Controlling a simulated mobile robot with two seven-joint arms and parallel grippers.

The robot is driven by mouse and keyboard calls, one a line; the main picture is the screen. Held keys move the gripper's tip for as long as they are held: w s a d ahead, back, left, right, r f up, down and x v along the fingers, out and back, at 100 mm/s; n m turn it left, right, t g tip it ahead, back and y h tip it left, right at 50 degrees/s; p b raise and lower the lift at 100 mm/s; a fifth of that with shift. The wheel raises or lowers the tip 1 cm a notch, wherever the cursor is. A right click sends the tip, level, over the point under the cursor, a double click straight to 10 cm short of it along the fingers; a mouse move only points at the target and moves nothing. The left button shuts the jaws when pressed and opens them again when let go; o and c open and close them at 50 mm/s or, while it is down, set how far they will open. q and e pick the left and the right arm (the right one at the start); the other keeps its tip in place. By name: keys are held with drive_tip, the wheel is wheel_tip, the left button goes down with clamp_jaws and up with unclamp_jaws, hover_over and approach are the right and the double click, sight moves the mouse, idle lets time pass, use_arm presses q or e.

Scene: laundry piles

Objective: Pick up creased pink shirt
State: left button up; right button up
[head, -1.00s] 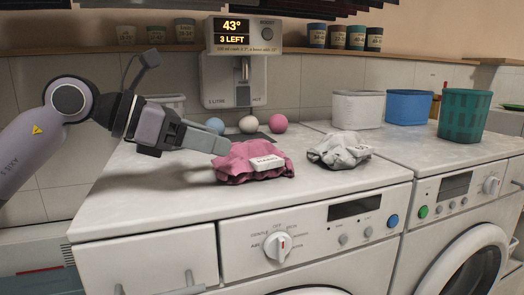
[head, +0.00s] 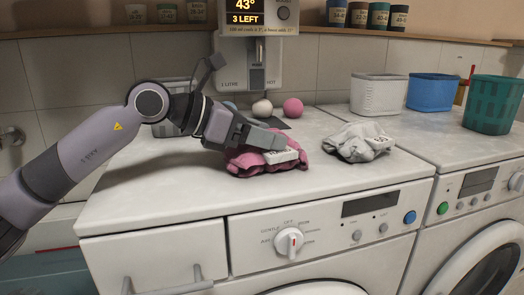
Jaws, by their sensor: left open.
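The creased pink shirt (head: 247,167) lies in a crumpled heap on the white washing machine top, with a white tag (head: 282,156) on it. My left gripper (head: 268,141) comes in from the left and is over the shirt's upper left side, hiding part of it. Its jaws are open, and I see no cloth held between them. I cannot tell whether the fingers touch the cloth. My right gripper is not in view.
A crumpled grey-white cloth (head: 356,144) with a tag lies to the right. Behind the shirt are a pink ball (head: 293,108), a white ball (head: 262,108) and a dispenser (head: 250,62). White (head: 379,96), blue (head: 432,92) and green (head: 492,104) baskets stand back right. The front left top is clear.

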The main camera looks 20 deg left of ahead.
use_arm(q)
drive_tip(key=c, duration=1)
drive_tip(key=shift+c, duration=0.7)
drive_tip(key=shift+r, duration=0.1)
